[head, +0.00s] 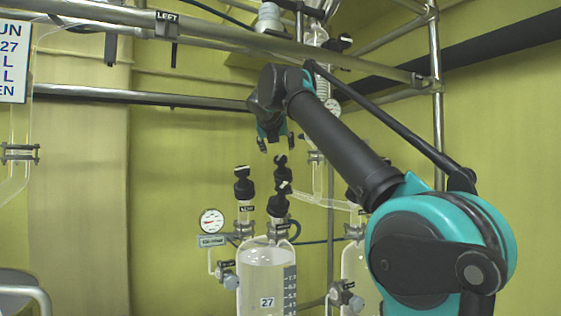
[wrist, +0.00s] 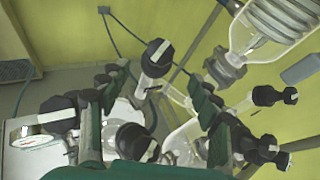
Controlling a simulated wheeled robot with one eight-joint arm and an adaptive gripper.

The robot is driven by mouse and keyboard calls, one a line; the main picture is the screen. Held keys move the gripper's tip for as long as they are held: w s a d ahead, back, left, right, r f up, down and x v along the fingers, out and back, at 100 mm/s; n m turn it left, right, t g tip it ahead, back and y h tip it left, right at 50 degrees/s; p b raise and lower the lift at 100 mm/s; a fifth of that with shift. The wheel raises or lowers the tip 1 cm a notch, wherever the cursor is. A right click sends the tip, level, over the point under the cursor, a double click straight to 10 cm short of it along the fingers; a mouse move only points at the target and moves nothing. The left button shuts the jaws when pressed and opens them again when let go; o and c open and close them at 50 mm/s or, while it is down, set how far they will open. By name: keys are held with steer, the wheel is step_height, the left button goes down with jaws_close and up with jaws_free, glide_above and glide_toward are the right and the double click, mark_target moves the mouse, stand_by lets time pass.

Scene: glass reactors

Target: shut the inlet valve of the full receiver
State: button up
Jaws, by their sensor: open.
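A clear glass receiver (head: 258,282) tagged 27 stands at bottom centre in the head view, with a graduated scale on its right side. Black valve knobs with white stripes rise above it: one left (head: 243,187) over a small label, one low (head: 277,206), and one high at the right (head: 283,172). I cannot tell for certain which is the inlet valve. My gripper (head: 276,143) is open and empty, just above the high knob. In the wrist view a striped black knob (wrist: 157,58) lies between the open fingers (wrist: 160,85), apparently beyond their tips.
A second receiver (head: 355,268) stands right, partly hidden by my arm. A pressure gauge (head: 212,221) is left of the receiver. Steel rails (head: 150,97) cross behind and above. More black knobs (wrist: 268,95) lie right in the wrist view. A partly cut-off sign (head: 13,63) hangs left.

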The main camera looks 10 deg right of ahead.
mark_target(278, 158)
steer(key=x, duration=1.1)
steer(key=shift+f, duration=0.15)
steer(key=c, duration=1.2)
steer(key=shift+o, duration=0.2)
steer(key=shift+a+m, duration=0.1)
steer(key=shift+m, duration=0.2)
steer(key=shift+w+m+g+h, duration=0.1)
steer(key=shift+m+g+h, duration=0.2)
steer(key=shift+m+h, duration=0.55)
steer(key=m+g+h, duration=0.1)
steer(key=m, duration=0.1)
steer(key=m+h, duration=0.1)
steer(key=m, duration=0.2)
steer(key=shift+a+m+g+h, duration=0.1)
steer(key=shift+m+g+h, duration=0.15)
steer(key=shift+m+g, duration=0.15)
steer(key=m+g+h, duration=0.1)
steer(key=m, duration=0.2)
steer(key=m+g+h, duration=0.1)
steer(key=m+g, duration=0.1)
steer(key=m, duration=0.1)
